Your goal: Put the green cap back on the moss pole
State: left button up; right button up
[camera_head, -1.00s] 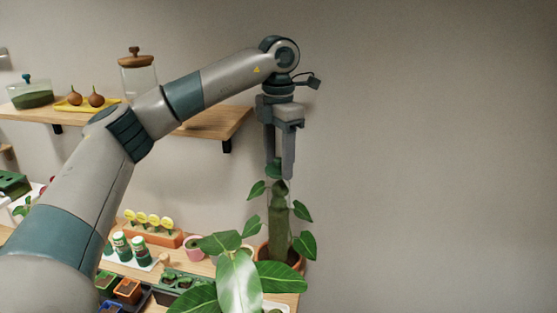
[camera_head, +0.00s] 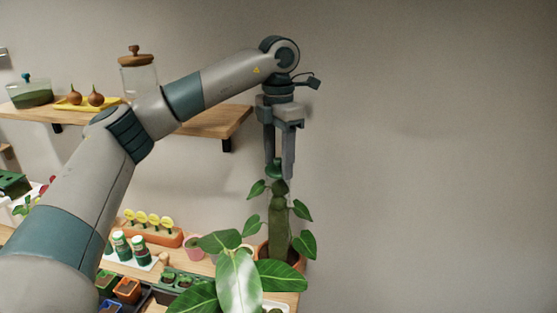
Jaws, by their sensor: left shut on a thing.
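The moss pole (camera_head: 279,222) stands upright in an orange-brown pot (camera_head: 264,254) with leafy stems around it, at the right end of the bench. My left gripper (camera_head: 280,172) points straight down right above the pole. It is shut on the green cap (camera_head: 277,170), which shows between the fingertips. The cap is at the pole's top; I cannot tell whether it touches or sits on it. My right gripper is not in view.
A large-leaved plant (camera_head: 238,276) stands in front of the pot. A wooden wall shelf (camera_head: 215,126) with a jar (camera_head: 138,75) is behind my left arm. Green tins (camera_head: 122,246) and seedling trays stand at left on the bench. The wall at right is bare.

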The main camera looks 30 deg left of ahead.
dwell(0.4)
pick_arm(q)
jog(key=o, duration=1.6)
jog(key=shift+r+p, duration=2.15)
jog(key=shift+r, duration=1.3)
grip_shut()
jog(key=shift+f+b, duration=1.4)
jog(key=shift+f, duration=0.75)
